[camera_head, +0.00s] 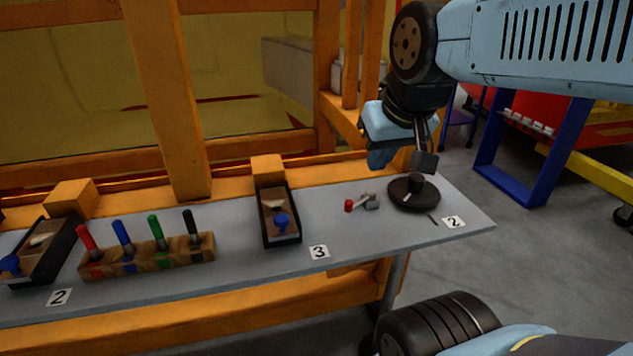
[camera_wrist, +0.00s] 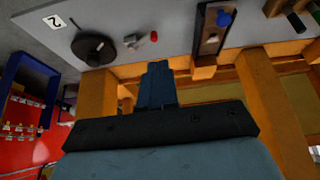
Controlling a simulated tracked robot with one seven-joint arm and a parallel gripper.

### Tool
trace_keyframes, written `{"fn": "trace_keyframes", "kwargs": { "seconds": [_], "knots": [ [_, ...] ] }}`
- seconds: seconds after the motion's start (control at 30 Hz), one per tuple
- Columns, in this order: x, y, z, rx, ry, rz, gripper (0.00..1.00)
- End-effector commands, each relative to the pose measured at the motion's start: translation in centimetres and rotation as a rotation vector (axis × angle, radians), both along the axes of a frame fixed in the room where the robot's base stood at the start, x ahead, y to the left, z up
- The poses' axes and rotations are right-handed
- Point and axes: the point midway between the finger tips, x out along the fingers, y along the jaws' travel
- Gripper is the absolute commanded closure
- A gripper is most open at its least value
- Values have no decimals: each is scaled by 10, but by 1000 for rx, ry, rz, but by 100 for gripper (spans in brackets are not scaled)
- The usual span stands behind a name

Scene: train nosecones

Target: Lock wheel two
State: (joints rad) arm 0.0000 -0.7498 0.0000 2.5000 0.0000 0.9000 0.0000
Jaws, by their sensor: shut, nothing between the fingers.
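Wheel two is a dark round disc with an upright knob (camera_head: 408,196), at the right end of the grey table beside a "2" label (camera_head: 454,223). It also shows at the upper left of the wrist view (camera_wrist: 88,45). Just left of it in the head view is a small grey latch with a red-tipped lever (camera_head: 349,205), seen in the wrist view too (camera_wrist: 154,36). The lever points away from the wheel. My gripper (camera_head: 378,160) is shut and empty, behind the latch and wheel by the orange frame. Its blue fingers show together in the wrist view (camera_wrist: 157,68).
On the table (camera_head: 330,270) stand a dark box with a blue knob (camera_head: 282,222), a wooden block with several coloured handles (camera_head: 150,256) and another box at far left. Orange beams (camera_head: 170,100) rise behind the table. Floor is open at right, before a blue frame (camera_head: 535,165).

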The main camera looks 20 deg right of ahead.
Motion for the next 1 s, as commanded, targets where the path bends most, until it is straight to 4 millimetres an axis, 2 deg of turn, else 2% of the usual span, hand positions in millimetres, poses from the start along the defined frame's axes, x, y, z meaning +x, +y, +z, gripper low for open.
{"fn": "trace_keyframes", "kwargs": {
  "seconds": [0.37,0.57,1.0],
  "knots": [
    [0,0,0,0,0,-1,100],
    [10,0,-1,8,46,-43,100],
    [83,18,-19,-31,292,-388,100]
  ]
}}
